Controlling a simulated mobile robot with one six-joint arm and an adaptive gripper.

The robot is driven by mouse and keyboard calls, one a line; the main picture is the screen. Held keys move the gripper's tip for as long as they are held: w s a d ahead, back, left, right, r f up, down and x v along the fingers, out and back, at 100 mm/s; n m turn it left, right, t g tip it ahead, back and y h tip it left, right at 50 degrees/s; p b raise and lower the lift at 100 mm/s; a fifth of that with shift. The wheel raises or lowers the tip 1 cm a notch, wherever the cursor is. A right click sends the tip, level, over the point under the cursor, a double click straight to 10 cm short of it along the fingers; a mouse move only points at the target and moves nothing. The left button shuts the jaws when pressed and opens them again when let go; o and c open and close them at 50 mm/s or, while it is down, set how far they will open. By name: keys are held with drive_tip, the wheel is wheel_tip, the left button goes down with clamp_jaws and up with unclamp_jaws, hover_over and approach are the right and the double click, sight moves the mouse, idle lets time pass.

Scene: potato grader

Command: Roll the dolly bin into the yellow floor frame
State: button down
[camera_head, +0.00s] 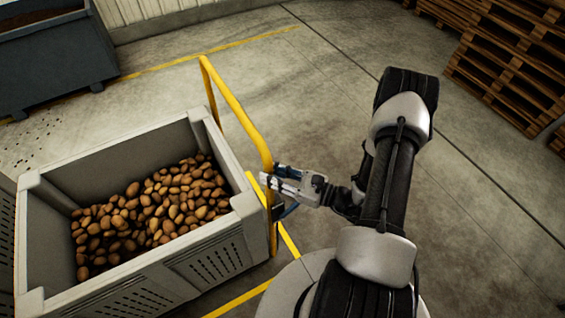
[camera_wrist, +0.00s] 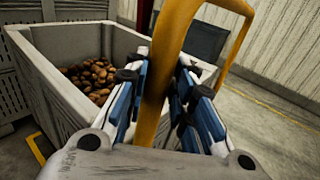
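The dolly bin (camera_head: 240,215) is a grey open crate at the left with a yellow push handle (camera_head: 236,108) on its right side; its base and wheels are hidden. Brown potatoes (camera_head: 150,215) lie inside. My gripper (camera_head: 268,180) is at the near upright of the handle. In the wrist view, its blue-padded fingers (camera_wrist: 162,92) close in on both sides of the yellow upright (camera_wrist: 160,105), with the bin behind to the left. Yellow floor lines (camera_head: 240,298) show beside and under the bin's near right corner; much of the frame is hidden by the bin.
A dark blue-grey container (camera_head: 60,65) stands at the back left. Wooden pallets (camera_head: 505,70) are stacked at the upper right. Another grey crate wall (camera_head: 5,235) touches the left picture edge. The concrete floor beyond the handle is clear.

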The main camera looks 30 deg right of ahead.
drive_tip(key=shift+w+d+r+t+h, duration=0.2)
drive_tip(key=shift+d+r+t, duration=0.05)
drive_tip(key=shift+d, duration=0.35)
drive_tip(key=shift+w+d+r+t+h, duration=0.15)
drive_tip(key=shift+d+r+t+h, duration=0.1)
drive_tip(key=shift+d, duration=0.35)
drive_tip(key=c, duration=1.7)
unclamp_jaws()
drive_tip(key=shift+w+a+f, duration=0.15)
drive_tip(key=shift+w+f, duration=0.05)
drive_tip(key=shift+o, duration=0.6)
drive_tip(key=shift+a, duration=0.15)
drive_tip(key=shift+o, duration=1.1)
drive_tip(key=shift+a+f, duration=0.1)
drive_tip(key=shift+a, duration=0.05)
drive_tip(key=shift+s, duration=0.1)
drive_tip(key=v, duration=1.2)
